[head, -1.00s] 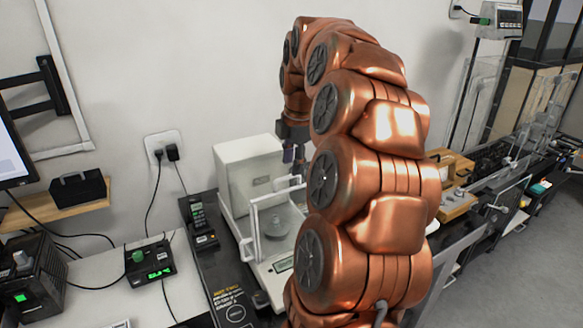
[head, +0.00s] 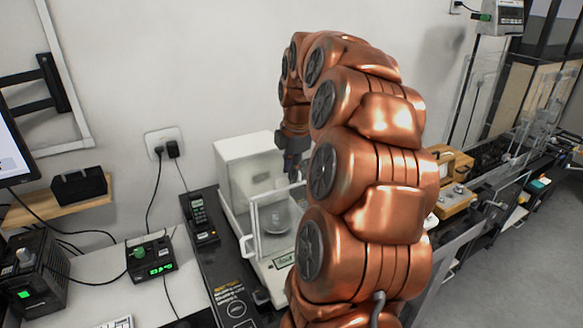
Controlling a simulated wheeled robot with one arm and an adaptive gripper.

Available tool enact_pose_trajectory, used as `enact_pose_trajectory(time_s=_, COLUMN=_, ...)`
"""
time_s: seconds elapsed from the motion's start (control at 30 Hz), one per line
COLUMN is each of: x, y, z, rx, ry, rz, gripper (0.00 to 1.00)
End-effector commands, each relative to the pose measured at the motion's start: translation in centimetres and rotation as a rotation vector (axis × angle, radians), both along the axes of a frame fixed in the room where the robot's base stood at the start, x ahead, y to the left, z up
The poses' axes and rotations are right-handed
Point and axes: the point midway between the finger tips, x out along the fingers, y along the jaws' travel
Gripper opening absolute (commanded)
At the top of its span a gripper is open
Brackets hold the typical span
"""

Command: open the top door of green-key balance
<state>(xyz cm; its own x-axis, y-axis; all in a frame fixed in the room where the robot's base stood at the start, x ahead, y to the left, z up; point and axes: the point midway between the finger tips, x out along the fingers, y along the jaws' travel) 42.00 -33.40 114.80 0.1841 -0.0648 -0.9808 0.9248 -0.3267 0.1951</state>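A white balance (head: 250,152) with a glass-walled weighing chamber stands on the dark bench, left of my arm. Its pan (head: 277,217) shows through the glass, and a small greenish display (head: 284,261) sits at its front. I cannot make out a green key, and my arm covers the balance's right side. My gripper (head: 293,172) points down at the chamber's top, near the rear housing. The fingers are small, dark and partly hidden by my arm. I cannot tell whether they touch the top door or whether that door is open.
A dark handset (head: 198,212) lies left of the balance. A black box with a green readout (head: 150,260) is farther left, with cables to a wall outlet (head: 165,142). Wooden boxes (head: 454,200) stand right of my arm. The wall is close behind the balance.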

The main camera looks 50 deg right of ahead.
Motion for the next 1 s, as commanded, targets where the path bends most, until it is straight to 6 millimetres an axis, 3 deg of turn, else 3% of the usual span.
enact_pose_trajectory(time_s=0.1, x=0.0, y=0.0, z=0.0, rx=0.0, ry=0.0, rz=0.0, gripper=0.0)
enact_pose_trajectory(time_s=0.73, x=0.2, y=-0.1, z=0.0, rx=0.0, ry=0.0, rz=0.0, gripper=0.0)
enact_pose_trajectory(time_s=1.0, x=2.7, y=-1.0, z=-0.1, rx=-0.002, ry=0.0, rz=0.001, gripper=0.0)
